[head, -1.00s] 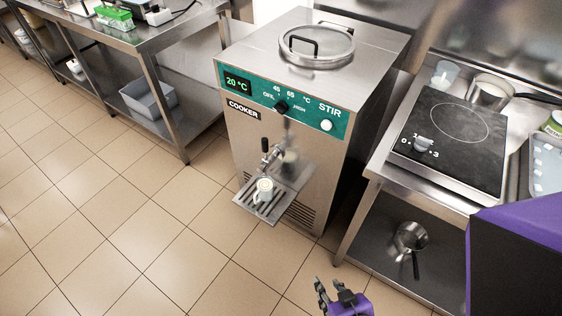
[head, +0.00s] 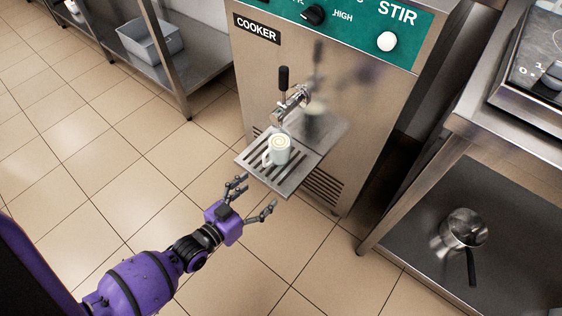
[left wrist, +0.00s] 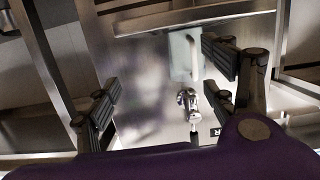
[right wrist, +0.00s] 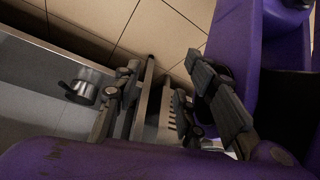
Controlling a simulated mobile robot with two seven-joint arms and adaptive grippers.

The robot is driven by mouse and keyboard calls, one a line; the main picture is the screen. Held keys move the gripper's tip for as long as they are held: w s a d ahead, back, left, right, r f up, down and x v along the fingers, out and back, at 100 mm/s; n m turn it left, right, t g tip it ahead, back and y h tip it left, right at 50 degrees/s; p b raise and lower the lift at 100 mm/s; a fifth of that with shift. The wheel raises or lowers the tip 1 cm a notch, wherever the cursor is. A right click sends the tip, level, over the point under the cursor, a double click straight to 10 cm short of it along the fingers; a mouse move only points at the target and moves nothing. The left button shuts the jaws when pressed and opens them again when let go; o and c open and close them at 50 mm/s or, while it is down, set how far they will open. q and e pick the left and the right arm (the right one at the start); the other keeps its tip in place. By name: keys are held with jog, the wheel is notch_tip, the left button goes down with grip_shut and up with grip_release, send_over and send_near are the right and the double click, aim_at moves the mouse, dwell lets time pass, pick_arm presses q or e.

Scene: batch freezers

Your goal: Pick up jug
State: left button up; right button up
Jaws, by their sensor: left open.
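My left gripper (head: 254,197) is open and empty, in front of and below the tray, apart from the jug. In the left wrist view the jug (left wrist: 185,55) shows upside down between the spread fingers, nearer the right finger. My right gripper (right wrist: 165,100) shows only in its own wrist view, with its fingers apart and empty.
The steel cooker (head: 330,90) stands behind the tray. On the right, a steel table has a lower shelf (head: 420,235) holding a metal pan (head: 464,230). A grey bin (head: 148,40) sits on a shelf at the upper left. The tiled floor (head: 120,165) at left is clear.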

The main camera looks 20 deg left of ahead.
aim_at(272, 156)
pick_arm(q)
jog(key=w+b, duration=0.1)
jog(key=w, duration=0.2)
jog(key=w+a+t+b, duration=0.1)
jog(key=w+b, duration=0.1)
jog(key=w, duration=0.2)
jog(key=w+a+t+b, duration=0.1)
jog(key=w, duration=0.2)
jog(key=shift+w+f+m+h+b, duration=0.15)
jog(key=shift+f+m+h+b, duration=0.15)
jog(key=shift+h+b, duration=0.1)
jog(key=b+x, duration=0.1)
jog(key=x, duration=0.5)
jog(key=shift+w+f+b, duration=0.2)
jog(key=shift+f+b, duration=0.05)
jog(key=shift+b, duration=0.1)
jog(key=shift+w+d+r, duration=0.1)
jog(key=shift+w, duration=0.3)
pick_arm(e)
notch_tip(272, 156, down, 8)
jog(key=shift+w+r, duration=0.15)
jog(key=shift+w, duration=0.05)
pick_arm(q)
jog(key=shift+r, duration=0.1)
jog(key=c, duration=1.8)
